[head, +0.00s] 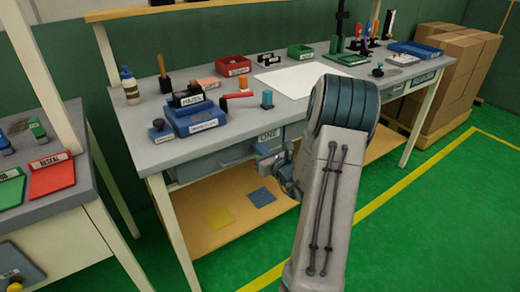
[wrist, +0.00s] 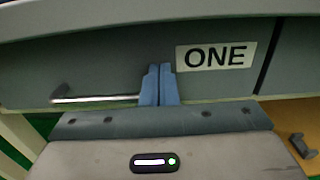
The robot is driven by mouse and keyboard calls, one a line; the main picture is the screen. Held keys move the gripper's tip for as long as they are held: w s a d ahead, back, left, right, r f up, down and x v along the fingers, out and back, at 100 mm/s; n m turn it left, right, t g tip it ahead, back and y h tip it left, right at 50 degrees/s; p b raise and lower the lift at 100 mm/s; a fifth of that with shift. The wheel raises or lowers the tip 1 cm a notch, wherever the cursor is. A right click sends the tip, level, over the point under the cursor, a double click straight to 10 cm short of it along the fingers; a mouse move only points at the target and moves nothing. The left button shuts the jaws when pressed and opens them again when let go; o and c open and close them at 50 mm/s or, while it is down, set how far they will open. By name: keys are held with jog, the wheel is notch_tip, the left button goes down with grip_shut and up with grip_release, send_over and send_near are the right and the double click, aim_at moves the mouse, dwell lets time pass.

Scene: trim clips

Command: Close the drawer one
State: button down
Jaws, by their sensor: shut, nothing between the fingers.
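Drawer one is the grey drawer (head: 232,153) under the front edge of the long workbench, with the ONE label at its right part. In the wrist view its front (wrist: 100,65) fills the upper picture, with the ONE label (wrist: 217,56) and a silver bar handle (wrist: 90,99). My gripper (wrist: 160,72) has its two blue fingers together, in front of the drawer face, between the handle's right part and the label. I cannot tell whether they touch it, or how far out the drawer stands. In the head view my gripper (head: 266,160) is partly hidden by my arm.
The workbench top (head: 235,120) overhangs the drawer. A wooden lower shelf (head: 200,190) lies below. Cardboard boxes (head: 455,75) stand at right. Green floor (head: 440,220) is clear at right.

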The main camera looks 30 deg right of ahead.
jog(key=s+d, duration=0.1)
jog(key=s, duration=1.2)
jog(key=s+a+r+n+g+y+p, duration=0.2)
jog(key=a+r+n+g+y, duration=0.3)
jog(key=a, duration=0.4)
jog(key=s+a+r+n+g+y+p, duration=0.1)
jog(key=a+r+n+g+y+p, duration=0.15)
jog(key=a+n, duration=0.5)
jog(key=s+a+r+n+g+y+p, duration=0.25)
jog(key=a+r+n+g, duration=0.2)
jog(key=a, duration=0.45)
jog(key=s+a+r+n+g+h+p, duration=0.3)
jog(key=s+a+n+g+h+p, duration=0.15)
jog(key=s+n, duration=0.45)
jog(key=d+r+n+t+h+p, duration=0.1)
jog(key=d+r+n+h+p, duration=0.3)
jog(key=n, duration=0.5)
notch_tip(320, 180, up, 4)
jog(key=shift+s+d+f+h, duration=0.2)
jog(key=shift+d+h, duration=0.15)
jog(key=shift+h, duration=0.7)
